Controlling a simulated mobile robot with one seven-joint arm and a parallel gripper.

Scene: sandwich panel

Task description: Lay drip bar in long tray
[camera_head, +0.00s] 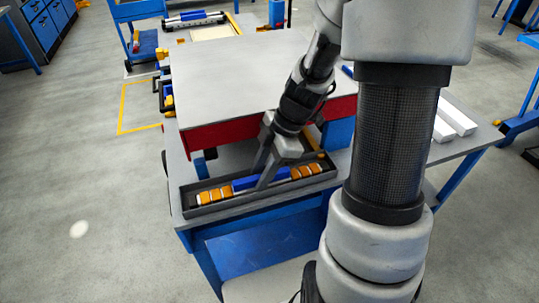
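The drip bar, which I take to be the long bar with a blue middle and orange bands at both ends (242,184), lies lengthwise within the outline of the long dark tray (186,203). The tray sits along the front edge of the table. My gripper (262,174) points down at the bar's blue middle, with one finger on the near side and the other towards the far side. The fingers hide part of the bar. I cannot tell whether they press on it or whether the bar rests on the tray floor.
A grey panel (225,75) with a red front edge stands raised just behind the tray. White bars (455,118) lie on the table at right. Another blue and silver bar (194,19) lies on a bench at the back. The floor at left is clear.

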